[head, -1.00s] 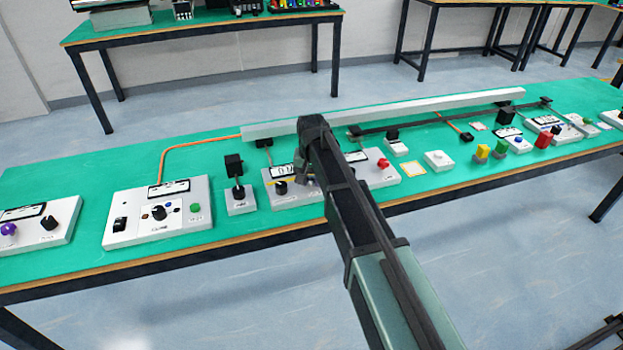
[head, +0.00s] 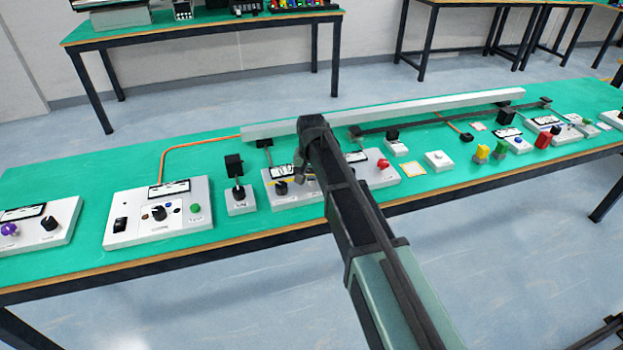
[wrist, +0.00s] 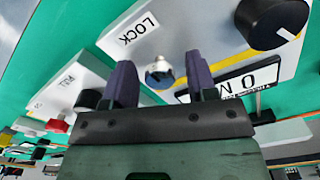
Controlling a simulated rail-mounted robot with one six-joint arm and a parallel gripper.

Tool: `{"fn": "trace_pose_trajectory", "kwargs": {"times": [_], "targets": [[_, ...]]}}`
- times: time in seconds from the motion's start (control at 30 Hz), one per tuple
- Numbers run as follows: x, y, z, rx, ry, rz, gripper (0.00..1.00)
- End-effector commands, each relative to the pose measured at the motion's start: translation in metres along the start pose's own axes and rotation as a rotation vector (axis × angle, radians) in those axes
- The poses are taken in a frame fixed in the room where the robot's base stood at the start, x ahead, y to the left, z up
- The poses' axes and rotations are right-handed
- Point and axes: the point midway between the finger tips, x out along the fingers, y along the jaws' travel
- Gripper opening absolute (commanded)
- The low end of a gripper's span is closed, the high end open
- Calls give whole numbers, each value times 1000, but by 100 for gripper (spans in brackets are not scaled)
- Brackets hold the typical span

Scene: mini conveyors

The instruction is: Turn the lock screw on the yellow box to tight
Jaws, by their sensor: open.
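The lock screw (wrist: 160,72) is a small shiny metal head on a light grey box (wrist: 195,30) with a yellow stripe, beside a printed LOCK label (wrist: 138,29). My gripper (wrist: 161,80) is open in the wrist view, with one dark purple finger on each side of the screw. I cannot tell whether the fingers reach down around it, but they look apart from it. In the head view the box (head: 287,200) is partly covered by my arm, and the screw is hidden.
The same box carries a black knob (wrist: 272,22) and a display (wrist: 238,80) close to the right finger. A neighbouring grey box (wrist: 72,82) has a black knob and a red switch. More control boxes line the green bench (head: 120,170) on both sides.

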Motion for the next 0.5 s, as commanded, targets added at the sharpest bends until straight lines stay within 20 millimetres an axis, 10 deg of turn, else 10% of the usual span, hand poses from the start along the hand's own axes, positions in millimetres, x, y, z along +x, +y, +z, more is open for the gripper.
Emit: {"fn": "trace_pose_trajectory", "kwargs": {"times": [0.5], "targets": [[-107,0,0,0,0,0,52]]}}
